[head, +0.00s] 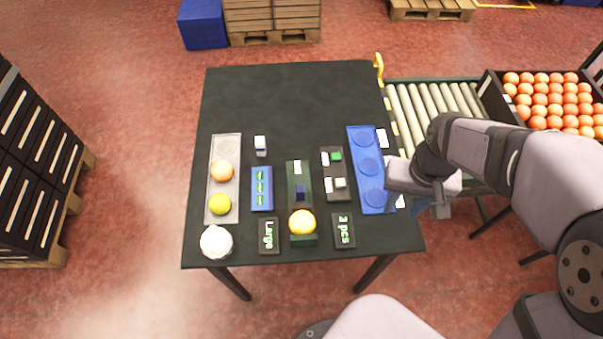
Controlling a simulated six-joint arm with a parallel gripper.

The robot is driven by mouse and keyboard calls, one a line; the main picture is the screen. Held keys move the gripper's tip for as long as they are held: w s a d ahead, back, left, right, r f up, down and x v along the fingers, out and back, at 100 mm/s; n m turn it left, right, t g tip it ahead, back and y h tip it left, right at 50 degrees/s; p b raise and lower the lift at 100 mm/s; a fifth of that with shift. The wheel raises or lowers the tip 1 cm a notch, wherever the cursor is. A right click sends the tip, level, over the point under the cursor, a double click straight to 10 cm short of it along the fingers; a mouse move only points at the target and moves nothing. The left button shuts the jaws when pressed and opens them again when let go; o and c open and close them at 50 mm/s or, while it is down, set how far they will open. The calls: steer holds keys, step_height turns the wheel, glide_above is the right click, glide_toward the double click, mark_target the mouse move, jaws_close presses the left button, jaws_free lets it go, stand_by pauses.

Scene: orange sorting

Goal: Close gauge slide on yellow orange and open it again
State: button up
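The yellow orange (302,222) sits at the near end of the dark green gauge (293,178) on the black table. A dark blue block (300,192), which looks like the gauge slide, stands on the gauge behind the orange, with a small gap between them. My gripper (428,208) is at the table's right edge, beside the blue tray and well right of the gauge. It touches neither the slide nor the orange. Its fingers are small and partly hidden by the wrist, so I cannot tell whether they are open.
A grey tray (227,148) holds an orange and a yellow-green fruit. The blue tray (367,142) has empty round recesses. Signs reading "Large" (268,236) and "2 pcs" (343,231) flank the orange. A white round object (216,242) is front left. The table's back half is clear.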

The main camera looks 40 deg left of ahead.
steer(key=s+a+r+n+p, duration=0.2)
steer(key=s+a+r+p, duration=0.1)
steer(key=a, duration=0.7)
steer(key=r+n+p, duration=0.1)
steer(key=p, duration=0.3)
glide_above(300, 188)
steer(key=shift+d+r, duration=0.1)
steer(key=shift+f+p, duration=0.6)
steer(key=shift+f, duration=3.1)
